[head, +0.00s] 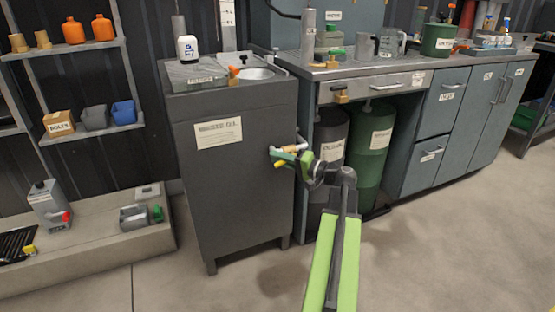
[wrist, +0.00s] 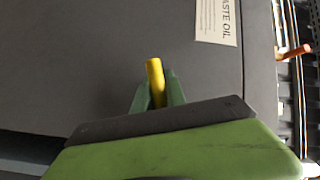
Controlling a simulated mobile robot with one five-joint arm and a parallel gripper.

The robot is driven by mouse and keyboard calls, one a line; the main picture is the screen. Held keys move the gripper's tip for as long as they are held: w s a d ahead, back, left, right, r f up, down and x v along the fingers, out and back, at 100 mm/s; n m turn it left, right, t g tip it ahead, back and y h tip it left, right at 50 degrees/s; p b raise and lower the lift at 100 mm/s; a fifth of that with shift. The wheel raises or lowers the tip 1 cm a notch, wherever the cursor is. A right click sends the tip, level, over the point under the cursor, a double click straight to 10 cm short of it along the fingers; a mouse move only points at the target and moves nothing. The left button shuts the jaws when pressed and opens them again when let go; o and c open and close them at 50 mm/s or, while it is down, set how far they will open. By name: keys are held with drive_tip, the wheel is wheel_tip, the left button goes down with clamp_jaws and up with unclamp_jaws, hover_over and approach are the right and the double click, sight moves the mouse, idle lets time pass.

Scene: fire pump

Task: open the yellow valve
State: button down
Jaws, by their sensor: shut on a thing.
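The yellow valve handle (head: 280,164) shows as a short yellow piece at the right side of a dark grey cabinet (head: 235,185). In the wrist view the yellow handle (wrist: 154,72) stands between the green fingers of my gripper (wrist: 158,92), its tip reaching past them. My gripper (head: 284,156) is shut on this handle. My fingers and wrist hide most of the valve, so its angle against the pipe cannot be told. A brass-coloured part (head: 299,147) shows just behind my fingers.
A blue-grey workbench (head: 435,115) stands to the right, with dark and green cylinders (head: 372,150) under it near my wrist. A low ledge (head: 90,255) with canisters lies at the left. An orange lever (head: 233,71) is on the cabinet top. The front floor is clear.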

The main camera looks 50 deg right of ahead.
idle(0.4)
drive_tip(key=r+m+t+b, duration=0.1)
drive_tip(key=m+t+b, duration=0.1)
drive_tip(key=m, duration=0.1)
drive_tip(key=shift+r+b, duration=0.2)
drive_tip(key=shift+b, duration=0.1)
drive_tip(key=c, duration=1.4)
unclamp_jaws()
drive_tip(key=shift+o, duration=0.2)
drive_tip(key=b+v, duration=0.3)
drive_tip(key=v, duration=1.4)
drive_tip(key=shift+s, duration=0.2)
